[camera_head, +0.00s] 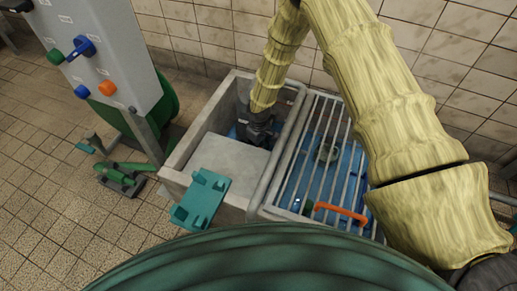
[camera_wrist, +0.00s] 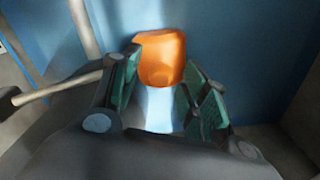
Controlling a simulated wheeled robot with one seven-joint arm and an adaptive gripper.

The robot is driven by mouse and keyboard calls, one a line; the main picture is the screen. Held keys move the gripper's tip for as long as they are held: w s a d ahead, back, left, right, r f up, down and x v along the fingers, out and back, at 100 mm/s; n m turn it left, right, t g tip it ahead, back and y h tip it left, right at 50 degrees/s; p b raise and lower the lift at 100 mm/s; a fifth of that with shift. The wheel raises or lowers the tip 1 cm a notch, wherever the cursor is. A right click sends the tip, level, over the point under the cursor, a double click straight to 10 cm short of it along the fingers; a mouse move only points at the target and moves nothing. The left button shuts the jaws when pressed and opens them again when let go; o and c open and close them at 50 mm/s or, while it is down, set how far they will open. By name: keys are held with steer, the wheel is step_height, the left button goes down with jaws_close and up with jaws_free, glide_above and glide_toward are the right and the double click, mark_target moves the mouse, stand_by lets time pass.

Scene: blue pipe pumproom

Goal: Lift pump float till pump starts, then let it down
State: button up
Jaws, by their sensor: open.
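My gripper (camera_head: 258,128) reaches down into the back of the concrete sump (camera_head: 176,160), beside the grate. In the wrist view my gripper (camera_wrist: 162,88) is open, with its two green-padded fingers spread apart. An orange rounded block (camera_wrist: 160,58), which looks like the pump float, lies just ahead, between the fingertips. Whether a finger touches it I cannot tell. A pale strip shows below it between the fingers. In the head view the float is hidden behind my arm and gripper.
A metal grate (camera_head: 318,150) with an orange-red handle (camera_head: 340,212) covers the blue pit at right. A teal bracket (camera_head: 200,197) sits on the sump's front edge. A grey control cabinet (camera_head: 105,50) stands at left. In the wrist view a pale rod (camera_wrist: 60,88) runs beside the left finger.

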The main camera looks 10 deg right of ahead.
jaws_close()
steer(key=shift+r, duration=0.1)
stand_by(0.3)
